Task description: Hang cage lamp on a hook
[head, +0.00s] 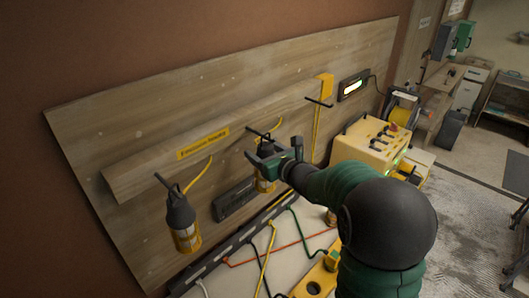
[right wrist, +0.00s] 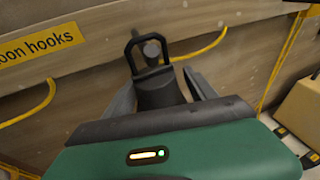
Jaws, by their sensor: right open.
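One cage lamp (head: 184,226), with a black top and a yellow cage, hangs from the left hook (head: 163,183). A second cage lamp (head: 265,184) is at the middle hook (head: 262,132), partly hidden by my right gripper (head: 275,158). In the right wrist view, this lamp's black top and loop handle (right wrist: 137,66) stand between the fingers of my right gripper (right wrist: 158,95). The round end of the hook (right wrist: 152,49) shows inside the loop. My right gripper is open around the lamp's top. My left gripper is not in view.
The hooks stick out from a wooden rail with a yellow label (head: 203,143) on a wall board (head: 150,110). Yellow cords run down from the rail. Below are a black strip with coloured cables (head: 245,238) and a yellow machine (head: 365,143). Open floor lies at right.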

